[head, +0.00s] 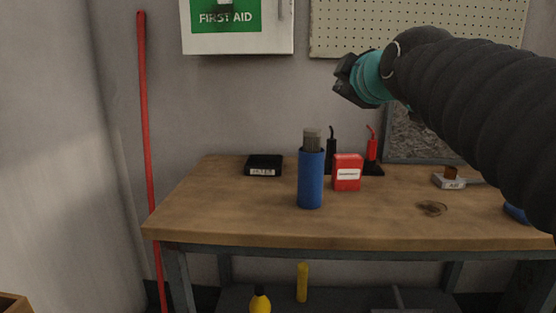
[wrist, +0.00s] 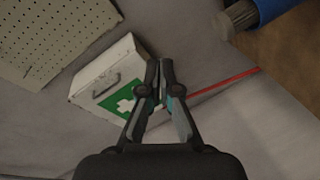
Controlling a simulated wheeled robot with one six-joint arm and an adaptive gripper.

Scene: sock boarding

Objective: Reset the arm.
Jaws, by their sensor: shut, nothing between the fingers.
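My gripper (head: 345,82) is raised in the air above the back of the workbench (head: 250,222), in front of the wall. My dark, ribbed arm comes in from the right of the head view. In the wrist view my gripper (wrist: 160,72) has its fingertips together with nothing between them. A blue cylinder (head: 311,182) with a grey, bristly-looking top stands upright on the bench, below and left of my gripper and apart from it. It also shows at the top right of the wrist view (wrist: 272,8).
A white first aid box (head: 238,45) and a pegboard (head: 420,28) hang on the wall. A red box (head: 347,172), a black tray (head: 264,165) and a grey block (head: 450,181) sit on the bench. A red pole (head: 146,130) leans at left. The bench's front left is clear.

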